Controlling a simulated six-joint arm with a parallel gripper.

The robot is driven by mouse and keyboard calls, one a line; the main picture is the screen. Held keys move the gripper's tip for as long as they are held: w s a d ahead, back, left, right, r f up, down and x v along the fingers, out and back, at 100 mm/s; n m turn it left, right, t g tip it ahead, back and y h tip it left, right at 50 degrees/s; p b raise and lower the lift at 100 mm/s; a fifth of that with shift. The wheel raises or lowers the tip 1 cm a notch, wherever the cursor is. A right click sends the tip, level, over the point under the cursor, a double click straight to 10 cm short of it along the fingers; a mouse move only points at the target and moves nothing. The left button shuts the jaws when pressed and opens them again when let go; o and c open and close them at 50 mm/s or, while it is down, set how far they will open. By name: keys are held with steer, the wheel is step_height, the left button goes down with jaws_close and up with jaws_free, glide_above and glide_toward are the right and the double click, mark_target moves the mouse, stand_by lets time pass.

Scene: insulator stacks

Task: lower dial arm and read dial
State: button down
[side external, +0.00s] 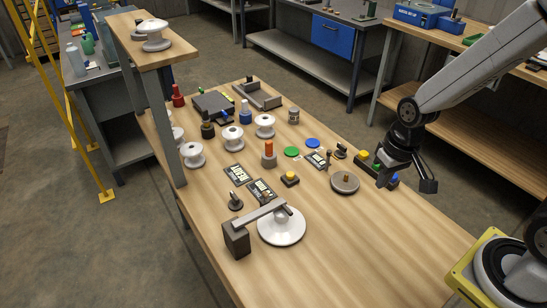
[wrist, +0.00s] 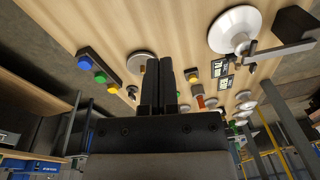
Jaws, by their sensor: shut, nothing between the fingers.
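The grey dial arm (side external: 262,213) reaches from a dark block (side external: 236,239) over a white disc (side external: 284,238) near the bench's left front edge. Its tip is above the disc; I cannot tell whether it touches. In the wrist view the arm (wrist: 283,50) and white disc (wrist: 226,32) show at the upper right. Two small dark displays with light text, one (side external: 235,175) behind the other (side external: 261,192), lie behind the disc; their text is too small to read. My gripper (side external: 428,185) is shut and empty at the bench's right side, well apart from the dial arm. Its fingers show together in the wrist view (wrist: 158,85).
A button box (side external: 364,160) stands by my gripper. A round grey plate (side external: 345,182) lies left of it. White insulators (side external: 193,155), a red-topped post (side external: 269,153) and a yellow button (side external: 290,178) stand farther back. A raised shelf (side external: 140,40) overhangs the left. The front right bench is clear.

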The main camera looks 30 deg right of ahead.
steer(key=shift+s+r+n+t+h, duration=0.15)
steer(key=shift+r+n+t+h, duration=0.25)
steer(key=shift+r+n+t, duration=0.6)
steer(key=c, duration=0.6)
jaws_free()
steer(key=shift+f, duration=0.1)
steer(key=shift+c, duration=0.2)
steer(key=g+y, duration=0.2)
steer(key=g, duration=0.1)
glide_toward(288, 208)
steer(key=shift+f, duration=0.25)
steer(key=shift+f, duration=0.15)
steer(key=shift+a+f, duration=0.25)
steer(key=shift+f, duration=0.95)
steer(key=shift+a+f, duration=0.25)
steer(key=shift+f, duration=1)
steer(key=shift+a+f, duration=0.25)
steer(key=shift+f, duration=0.95)
jaws_close()
